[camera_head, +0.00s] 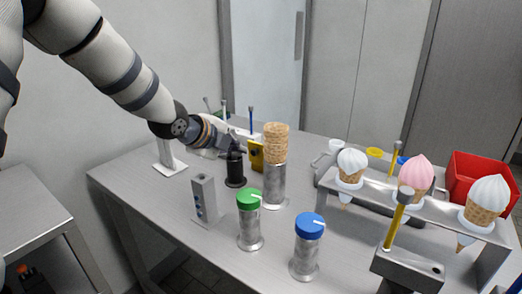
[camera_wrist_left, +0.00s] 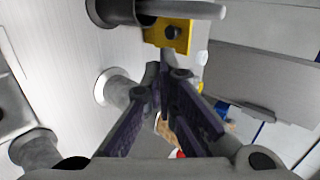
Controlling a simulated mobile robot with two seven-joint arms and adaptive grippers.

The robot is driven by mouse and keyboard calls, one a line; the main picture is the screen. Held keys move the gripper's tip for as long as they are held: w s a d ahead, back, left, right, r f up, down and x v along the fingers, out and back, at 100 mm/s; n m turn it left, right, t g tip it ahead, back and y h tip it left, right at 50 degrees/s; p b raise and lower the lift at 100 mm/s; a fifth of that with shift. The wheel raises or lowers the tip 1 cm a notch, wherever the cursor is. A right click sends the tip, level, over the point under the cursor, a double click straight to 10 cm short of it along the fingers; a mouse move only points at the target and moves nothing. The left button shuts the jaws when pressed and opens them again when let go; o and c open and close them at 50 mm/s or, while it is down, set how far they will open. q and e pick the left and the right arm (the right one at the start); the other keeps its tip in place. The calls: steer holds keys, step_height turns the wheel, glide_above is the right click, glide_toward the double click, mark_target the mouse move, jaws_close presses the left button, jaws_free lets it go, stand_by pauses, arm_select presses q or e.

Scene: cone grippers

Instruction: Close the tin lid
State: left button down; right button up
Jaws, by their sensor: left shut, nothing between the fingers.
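I cannot tell for sure which thing is the tin. A yellow plate (camera_head: 256,154) stands beside my left gripper (camera_head: 237,146). In the left wrist view a yellow plate (camera_wrist_left: 170,36) with a dark knob lies just beyond the fingertips of the left gripper (camera_wrist_left: 165,76), next to a grey cylinder (camera_wrist_left: 178,10). The fingers are together and empty. A dark upright cylinder (camera_head: 235,171) stands just below the gripper in the head view. Two metal canisters stand in front, one with a green lid (camera_head: 249,199), one with a blue lid (camera_head: 309,225). Both lids are on.
A cone stack (camera_head: 275,143) stands in a metal holder (camera_head: 273,187) right of the gripper. A grey block (camera_head: 203,198) stands at front left. A rack (camera_head: 410,205) with three ice-cream cones and a red bin (camera_head: 481,174) fill the right side. The table's left front (camera_head: 150,205) is clear.

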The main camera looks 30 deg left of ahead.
arm_select(q)
steer(key=x, duration=0.8)
steer(key=shift+s+f+b, duration=0.2)
steer(key=shift+f+b, duration=0.15)
steer(key=shift+f, duration=0.05)
steer(key=shift+w+f, duration=0.15)
steer(key=shift+w, duration=0.25)
arm_select(e)
steer(key=shift+s+f, duration=0.3)
steer(key=shift+s, duration=0.25)
steer(key=shift+s+f, duration=0.25)
steer(key=shift+s, duration=0.3)
